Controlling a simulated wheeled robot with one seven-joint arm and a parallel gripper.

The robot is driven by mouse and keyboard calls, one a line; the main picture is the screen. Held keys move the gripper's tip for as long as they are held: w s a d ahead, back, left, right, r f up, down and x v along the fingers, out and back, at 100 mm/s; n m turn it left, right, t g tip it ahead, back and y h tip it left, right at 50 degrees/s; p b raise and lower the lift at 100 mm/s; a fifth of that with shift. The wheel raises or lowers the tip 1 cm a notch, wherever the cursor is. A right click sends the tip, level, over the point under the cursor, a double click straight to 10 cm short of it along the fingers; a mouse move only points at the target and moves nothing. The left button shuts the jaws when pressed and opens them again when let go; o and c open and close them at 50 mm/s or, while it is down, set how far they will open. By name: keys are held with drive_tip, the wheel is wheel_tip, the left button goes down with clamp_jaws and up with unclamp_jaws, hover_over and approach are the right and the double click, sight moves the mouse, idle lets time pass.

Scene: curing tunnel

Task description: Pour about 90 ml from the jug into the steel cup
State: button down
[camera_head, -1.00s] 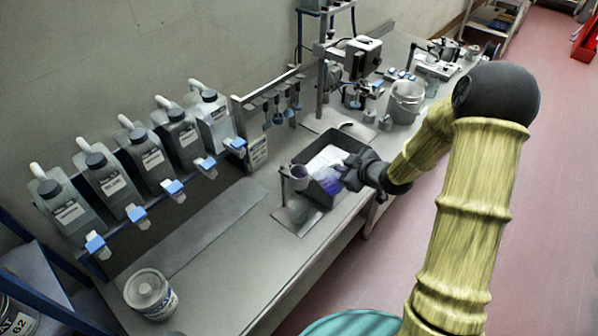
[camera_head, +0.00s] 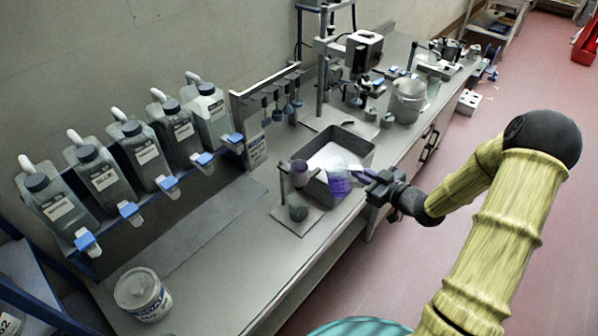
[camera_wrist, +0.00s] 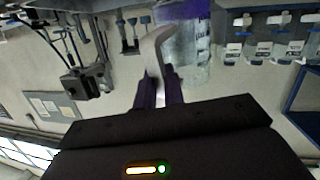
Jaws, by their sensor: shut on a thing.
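The clear jug (camera_head: 339,183) holds purple liquid and hangs over the front of the grey tray. My gripper (camera_head: 367,180) is shut on its handle from the right. In the wrist view the pale handle (camera_wrist: 155,50) sits between my fingers (camera_wrist: 158,92), with the clear jug body (camera_wrist: 190,52) beside it; the purple shows at the picture's top edge.
A dark green-grey vessel (camera_head: 298,208) stands below the grey cup. The grey tray (camera_head: 362,150) lies behind the jug. Bottles with blue taps (camera_head: 105,178) line the wall. A grey bucket (camera_head: 408,99) stands further along, and a labelled tub (camera_head: 142,295) at the near left. The near bench is mostly clear.

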drive_tip(key=d+f+b, duration=0.1)
drive_tip(key=d+f+m+t+y+b, duration=0.1)
drive_tip(key=b, duration=0.1)
drive_tip(key=shift+s+y, duration=0.25)
drive_tip(key=shift+y, duration=0.05)
drive_tip(key=shift+a, duration=0.1)
